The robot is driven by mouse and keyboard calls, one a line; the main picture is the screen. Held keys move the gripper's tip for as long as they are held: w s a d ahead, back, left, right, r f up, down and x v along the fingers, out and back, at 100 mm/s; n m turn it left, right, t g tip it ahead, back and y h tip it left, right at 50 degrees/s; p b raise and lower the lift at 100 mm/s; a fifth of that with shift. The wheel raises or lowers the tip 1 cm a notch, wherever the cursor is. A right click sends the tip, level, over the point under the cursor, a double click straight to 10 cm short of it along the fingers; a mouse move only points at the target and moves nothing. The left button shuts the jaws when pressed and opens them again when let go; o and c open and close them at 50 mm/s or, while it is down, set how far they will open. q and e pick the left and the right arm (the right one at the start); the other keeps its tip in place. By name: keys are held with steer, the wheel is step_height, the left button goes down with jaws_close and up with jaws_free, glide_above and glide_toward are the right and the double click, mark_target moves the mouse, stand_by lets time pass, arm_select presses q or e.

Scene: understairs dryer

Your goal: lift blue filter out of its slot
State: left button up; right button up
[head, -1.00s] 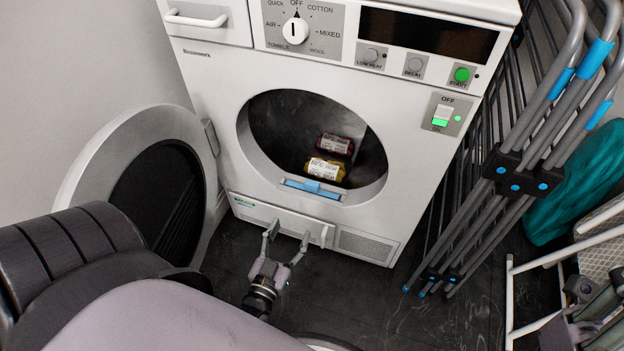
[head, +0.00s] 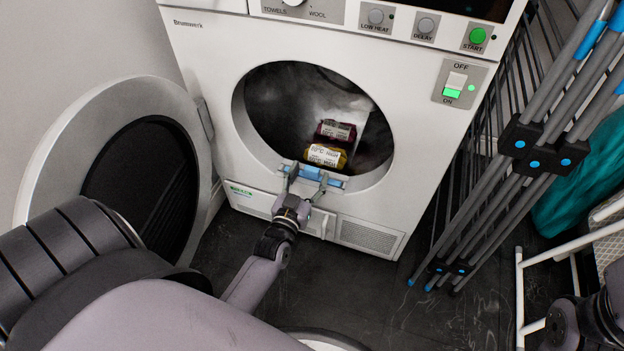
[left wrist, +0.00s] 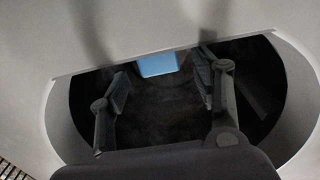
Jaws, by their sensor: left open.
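The blue filter (head: 313,173) sits in its slot at the lower rim of the dryer's round door opening. My left gripper (head: 306,178) is open at the filter, with its fingers apart near the two sides of it. In the left wrist view the filter (left wrist: 158,65) shows as a light blue block between the fingers of my left gripper (left wrist: 162,92), slightly beyond them. I cannot tell if a finger touches it. My right gripper is not in view.
The white dryer (head: 290,40) has its round door (head: 55,150) swung open to the left. Two labelled packs, one red (head: 335,131) and one yellow (head: 326,155), lie in the drum behind the filter. A folded drying rack (head: 515,170) stands at the right.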

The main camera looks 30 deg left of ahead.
arm_select(q)
steer(key=shift+b+x, duration=0.55)
steer(key=shift+x, duration=0.9)
steer(key=shift+f, duration=0.1)
jaws_close()
